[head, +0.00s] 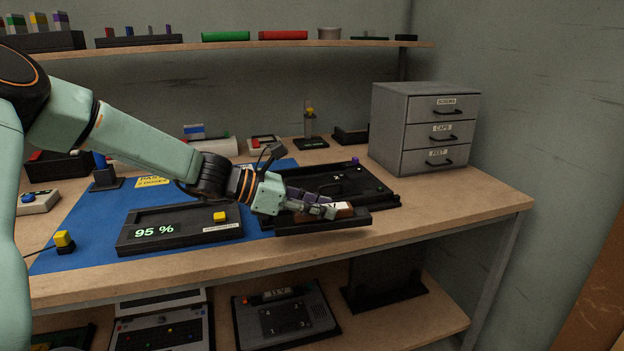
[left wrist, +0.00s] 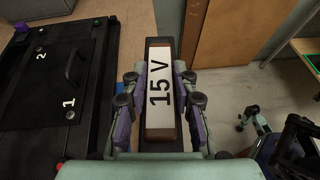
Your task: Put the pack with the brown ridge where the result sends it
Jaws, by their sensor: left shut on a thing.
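The pack (left wrist: 161,92) has a dark body and a brown ridge with a white "15 V" label on top. In the head view its brown ridge (head: 345,211) shows partly behind my fingers. My left gripper (head: 328,210) is shut on the ridge, one finger on each long side. The pack is close to the table's front edge; I cannot tell whether it touches anything below. A black tester tray (head: 181,241) to its left shows "95 %" in green and carries a yellow button (head: 219,217). My right gripper is not in view.
A grey drawer unit (head: 388,130) stands at the back right. A device marked "11 V" (head: 305,318) sits on the lower shelf. The right table end is clear.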

